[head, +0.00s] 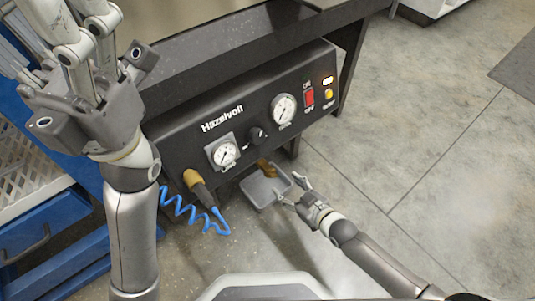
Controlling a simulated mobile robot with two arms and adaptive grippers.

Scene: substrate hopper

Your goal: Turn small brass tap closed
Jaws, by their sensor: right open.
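The small brass tap (267,169) sits low under the front edge of the dark Hazelvolt panel, just right of its middle. It is small in the head view, and the turn of its handle is hard to make out.
The panel (180,150) carries two gauges (284,108), a black knob (257,135) and a red switch (309,97). A larger brass fitting (192,178) with a blue coiled hose (184,210) hangs at the left. Blue drawers (40,240) stand far left. Floor at right is clear.

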